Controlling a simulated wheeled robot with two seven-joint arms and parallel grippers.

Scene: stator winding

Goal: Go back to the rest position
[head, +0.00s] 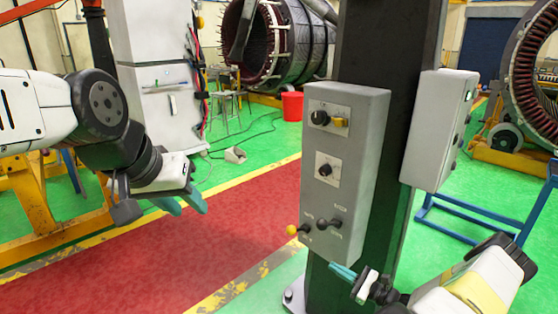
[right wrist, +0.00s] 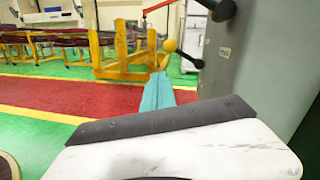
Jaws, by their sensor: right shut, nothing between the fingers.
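A grey control box (head: 345,170) is fixed to a dark column, with a dial and yellow switch at its top, another dial below, and two small levers near its bottom. One lever has a yellow ball (head: 292,230); it also shows in the right wrist view (right wrist: 170,45). My right gripper (head: 343,271) is shut and empty, just below the box's lower edge; its teal fingers (right wrist: 158,92) point towards the yellow ball in the wrist view without visibly holding it. My left gripper (head: 188,204) hangs over the red floor strip, its teal fingertips apart and empty.
The dark column (head: 385,250) stands close to my right gripper. A second grey box (head: 440,130) is on its right side. A blue frame (head: 475,225) stands at right. A red bucket (head: 292,106) and large stators are behind. The red strip (head: 120,260) is clear.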

